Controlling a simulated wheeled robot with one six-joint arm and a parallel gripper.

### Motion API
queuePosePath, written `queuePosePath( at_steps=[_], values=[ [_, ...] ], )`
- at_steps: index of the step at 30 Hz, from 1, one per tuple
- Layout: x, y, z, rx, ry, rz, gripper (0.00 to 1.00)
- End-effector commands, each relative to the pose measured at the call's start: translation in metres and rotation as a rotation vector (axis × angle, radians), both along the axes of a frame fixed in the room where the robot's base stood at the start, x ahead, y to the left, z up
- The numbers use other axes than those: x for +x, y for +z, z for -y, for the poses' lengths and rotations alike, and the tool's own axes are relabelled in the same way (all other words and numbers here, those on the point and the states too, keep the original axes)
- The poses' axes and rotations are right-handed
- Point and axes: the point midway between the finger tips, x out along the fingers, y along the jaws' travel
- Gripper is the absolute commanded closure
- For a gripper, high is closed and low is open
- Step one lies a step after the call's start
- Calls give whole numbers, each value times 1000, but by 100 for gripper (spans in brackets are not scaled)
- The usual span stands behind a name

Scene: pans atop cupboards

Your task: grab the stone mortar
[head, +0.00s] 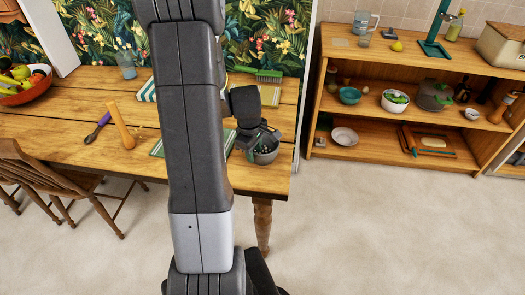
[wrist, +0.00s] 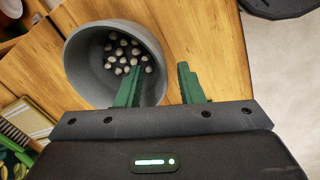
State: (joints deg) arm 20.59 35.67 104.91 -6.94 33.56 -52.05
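The stone mortar is a grey round bowl (head: 267,155) near the right end of the wooden table. In the wrist view the mortar (wrist: 84,70) holds several small whitish balls (wrist: 125,52). My gripper (wrist: 161,68) is open, with its two green fingers apart. The left finger overlaps the inside of the bowl and the right finger is outside it, so the mortar's right wall lies between them. I cannot tell whether either finger touches the wall. In the head view my gripper (head: 256,139) is right at the mortar, partly covering it.
The wooden table (head: 75,149) carries a striped cloth (head: 268,96), a green brush (head: 258,75), a wooden pestle-like tool (head: 120,125) and a fruit bowl (head: 25,88). A shelf unit (head: 375,113) with dishes stands to the right. Floor is clear between them.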

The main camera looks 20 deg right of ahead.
Motion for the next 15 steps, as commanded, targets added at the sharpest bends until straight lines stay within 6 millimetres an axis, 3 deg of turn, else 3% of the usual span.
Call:
queuePosePath(
  at_steps=[4,12,13,15],
  values=[
    [1,-15,2,1,0,-2,66],
    [1,-18,2,0,0,0,66],
    [1,-18,2,0,0,0,68],
    [1,-17,2,0,0,0,82]
  ],
)
